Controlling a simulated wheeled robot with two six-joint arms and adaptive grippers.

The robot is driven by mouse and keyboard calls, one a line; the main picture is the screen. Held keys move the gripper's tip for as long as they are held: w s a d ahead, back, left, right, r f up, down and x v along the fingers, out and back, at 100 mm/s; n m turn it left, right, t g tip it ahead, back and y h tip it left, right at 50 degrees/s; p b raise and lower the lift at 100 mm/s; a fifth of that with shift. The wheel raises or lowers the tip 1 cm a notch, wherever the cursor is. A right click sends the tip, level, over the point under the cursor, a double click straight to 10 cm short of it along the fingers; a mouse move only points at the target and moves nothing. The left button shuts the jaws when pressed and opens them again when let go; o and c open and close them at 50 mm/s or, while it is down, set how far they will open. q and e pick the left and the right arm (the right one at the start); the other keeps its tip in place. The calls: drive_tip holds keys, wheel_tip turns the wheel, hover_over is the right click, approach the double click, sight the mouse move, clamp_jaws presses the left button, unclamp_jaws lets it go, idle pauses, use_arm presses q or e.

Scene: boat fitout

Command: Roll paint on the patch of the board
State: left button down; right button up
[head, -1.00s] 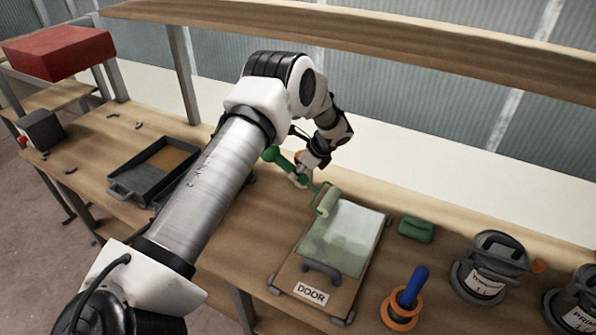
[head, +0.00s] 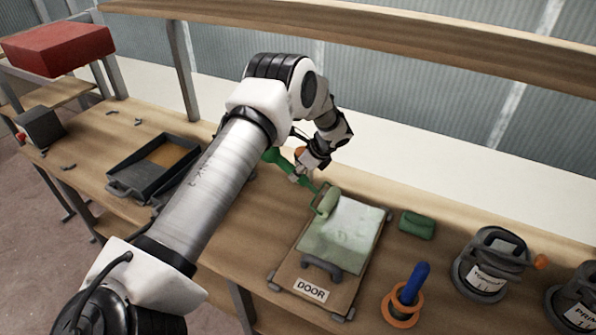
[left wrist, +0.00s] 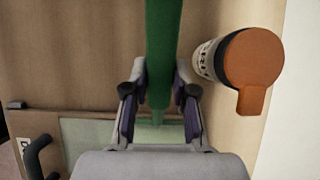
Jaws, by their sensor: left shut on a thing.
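My left gripper (head: 304,172) is shut on the green handle of the paint roller (head: 327,201). The handle (left wrist: 160,50) also shows between the fingers in the left wrist view. The roller's green sleeve is at the upper left corner of the patch (head: 350,225); I cannot tell whether it touches. The patch is pale, with green over its left and lower parts and white at the upper right. It lies on the brown board (head: 345,296) labelled DOOR, which has a dark handle at its front. The right gripper is not in view.
A black paint tray (head: 133,185) stands to the left. An orange-lidded container (left wrist: 250,62) stands close beside my gripper. A green block (head: 417,224), a blue-handled tool on an orange ring (head: 409,291) and lidded cans (head: 487,265) stand right of the board.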

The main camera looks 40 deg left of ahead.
sight(308, 180)
use_arm(q)
drive_tip(key=d, duration=0.2)
drive_tip(key=w+d, duration=0.1)
drive_tip(key=d, duration=0.1)
drive_tip(key=shift+r, duration=0.1)
drive_tip(key=shift+d, duration=0.15)
drive_tip(key=shift+w+d, duration=0.15)
drive_tip(key=shift+d, duration=0.2)
drive_tip(key=d, duration=0.3)
drive_tip(key=shift+w+d+f, duration=0.1)
drive_tip(key=shift+w+f, duration=0.1)
drive_tip(key=shift+w, duration=0.1)
